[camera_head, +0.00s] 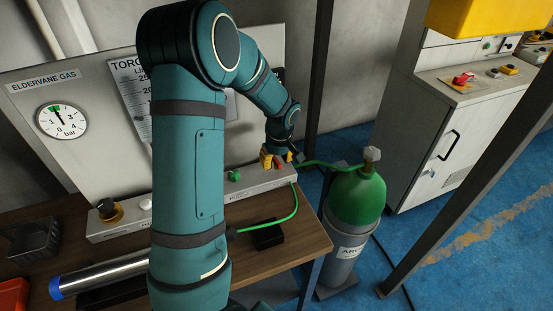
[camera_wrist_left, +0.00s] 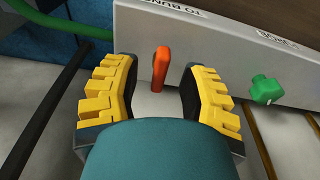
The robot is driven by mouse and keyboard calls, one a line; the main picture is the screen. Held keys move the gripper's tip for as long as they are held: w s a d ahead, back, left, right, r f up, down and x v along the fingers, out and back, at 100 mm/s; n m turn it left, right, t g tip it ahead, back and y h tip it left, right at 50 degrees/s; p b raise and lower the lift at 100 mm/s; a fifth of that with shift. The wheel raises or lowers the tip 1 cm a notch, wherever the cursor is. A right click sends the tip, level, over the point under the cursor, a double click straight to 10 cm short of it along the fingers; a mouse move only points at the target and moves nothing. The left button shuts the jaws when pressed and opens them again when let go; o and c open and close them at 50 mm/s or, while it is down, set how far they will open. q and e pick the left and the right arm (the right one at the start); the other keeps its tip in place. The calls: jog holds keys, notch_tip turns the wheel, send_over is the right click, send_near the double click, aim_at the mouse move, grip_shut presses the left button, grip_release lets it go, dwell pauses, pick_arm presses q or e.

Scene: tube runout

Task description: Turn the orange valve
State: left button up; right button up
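The orange valve (camera_wrist_left: 161,68) is a small upright lever on the light grey panel box, seen in the left wrist view. In the head view only a small orange-red part of it (camera_head: 278,163) shows between the fingers. My left gripper (camera_head: 276,158) is at the right end of the box. In the left wrist view its two yellow padded fingers (camera_wrist_left: 158,88) are apart, one on each side of the lever. Gaps show between the lever and both fingers. My right gripper is not in view.
A green knob (camera_wrist_left: 267,89) sits on the same box beside the right finger. A green hose (camera_head: 330,166) runs to the green gas cylinder (camera_head: 358,196). A steel tube (camera_head: 105,273) lies on the wooden bench (camera_head: 300,246). A pressure gauge (camera_head: 62,122) is at the left.

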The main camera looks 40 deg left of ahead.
aim_at(277, 160)
pick_arm(q)
jog(key=shift+r, duration=0.15)
jog(key=shift+r+p, duration=2.15)
jog(key=shift+r, duration=0.8)
jog(key=shift+f, duration=0.1)
